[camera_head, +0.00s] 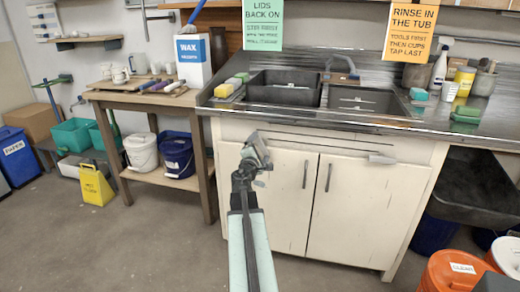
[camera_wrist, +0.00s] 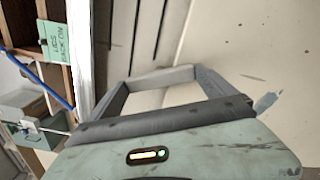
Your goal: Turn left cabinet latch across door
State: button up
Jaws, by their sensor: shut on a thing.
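The cream cabinet (camera_head: 345,200) under the sink has two doors with dark vertical handles. My gripper (camera_head: 257,148) is at the upper part of its left door, close to the front. In the wrist view my gripper (camera_wrist: 163,82) has a finger on each side of a pale grey bar, which appears to be the left latch (camera_wrist: 163,76), and is shut on it. In the head view my gripper hides this latch, so I cannot tell its angle there. The right latch (camera_head: 381,159) lies roughly level at the upper right door.
The steel sink counter (camera_head: 380,112) overhangs the cabinet just above my gripper. A wooden table (camera_head: 150,97) with buckets below stands at the left. An orange bucket (camera_head: 455,272) stands at the lower right. The floor before the cabinet is clear.

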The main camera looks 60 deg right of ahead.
jog(key=m, duration=0.4)
jog(key=shift+m, duration=0.7)
jog(key=o, duration=1)
jog(key=shift+a, duration=0.15)
jog(key=v, duration=0.7)
jog(key=shift+a, duration=0.3)
jog(key=shift+s, duration=0.1)
